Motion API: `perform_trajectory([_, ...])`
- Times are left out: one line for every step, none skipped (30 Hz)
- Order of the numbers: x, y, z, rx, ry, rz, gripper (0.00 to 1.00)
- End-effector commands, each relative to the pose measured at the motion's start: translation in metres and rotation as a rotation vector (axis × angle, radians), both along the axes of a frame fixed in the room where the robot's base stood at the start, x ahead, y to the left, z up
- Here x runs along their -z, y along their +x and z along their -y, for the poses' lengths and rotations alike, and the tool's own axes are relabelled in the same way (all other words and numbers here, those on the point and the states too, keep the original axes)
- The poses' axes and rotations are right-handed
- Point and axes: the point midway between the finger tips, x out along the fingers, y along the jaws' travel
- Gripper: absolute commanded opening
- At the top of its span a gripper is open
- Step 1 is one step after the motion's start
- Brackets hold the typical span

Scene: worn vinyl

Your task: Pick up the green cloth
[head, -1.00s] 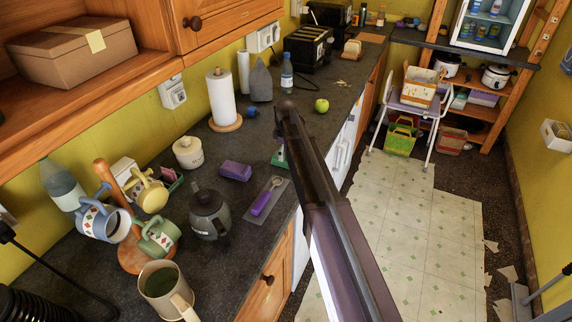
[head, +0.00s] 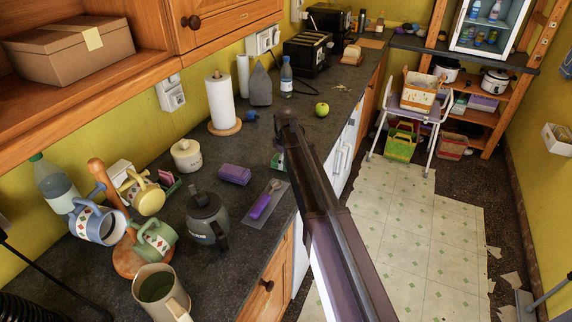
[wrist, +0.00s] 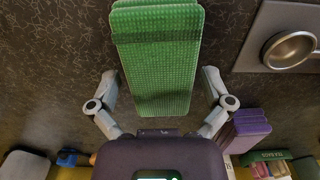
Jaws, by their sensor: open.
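The green cloth (wrist: 155,60) is a folded, textured rectangle lying on the dark speckled counter, in the upper middle of the wrist view. My gripper (wrist: 160,83) is open, with one grey finger on each side of the cloth's nearer part. The fingers look clear of its sides; how high they are above the counter I cannot tell. In the head view only a small green patch of what seems to be the cloth (head: 277,162) shows beside my arm, which hides the rest and my gripper.
A dark kettle (head: 207,218), a mug tree with mugs and a paper towel roll (head: 222,103) stand to the left. A green apple (head: 322,109) lies farther back.

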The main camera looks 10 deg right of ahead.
Motion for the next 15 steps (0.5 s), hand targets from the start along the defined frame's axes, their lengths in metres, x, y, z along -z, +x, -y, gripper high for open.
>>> perform_trajectory([0.0000,0.0000,-0.0001,0.000,0.000,0.000,1.00])
perform_trajectory([0.0000,0.0000,-0.0001,0.000,0.000,0.000,0.91])
perform_trajectory([0.0000,0.0000,-0.0002,0.000,0.000,0.000,0.79])
perform_trajectory([0.0000,0.0000,-0.0002,0.000,0.000,0.000,0.70])
perform_trajectory([0.0000,0.0000,-0.0002,0.000,0.000,0.000,0.61])
perform_trajectory([0.0000,0.0001,-0.0003,0.000,0.000,0.000,0.49])
perform_trajectory([0.0000,-0.0001,-0.0003,0.000,0.000,0.000,0.41])
perform_trajectory([0.0000,0.0000,-0.0004,0.000,0.000,0.000,0.38])
perform_trajectory([0.0001,0.0000,-0.0004,0.000,0.000,0.000,0.38])
perform_trajectory([0.0001,0.0000,-0.0004,0.000,0.000,0.000,0.37])
perform_trajectory([0.0001,-0.0001,-0.0004,-0.001,0.000,0.000,0.37])
perform_trajectory([0.0001,0.0000,-0.0005,-0.001,0.000,0.000,0.37])
perform_trajectory([0.0001,0.0000,-0.0005,-0.001,0.000,0.000,0.37])
perform_trajectory([0.0001,0.0000,-0.0005,-0.001,0.000,0.000,0.37])
perform_trajectory([0.0001,0.0000,-0.0005,-0.001,0.000,0.000,0.37])
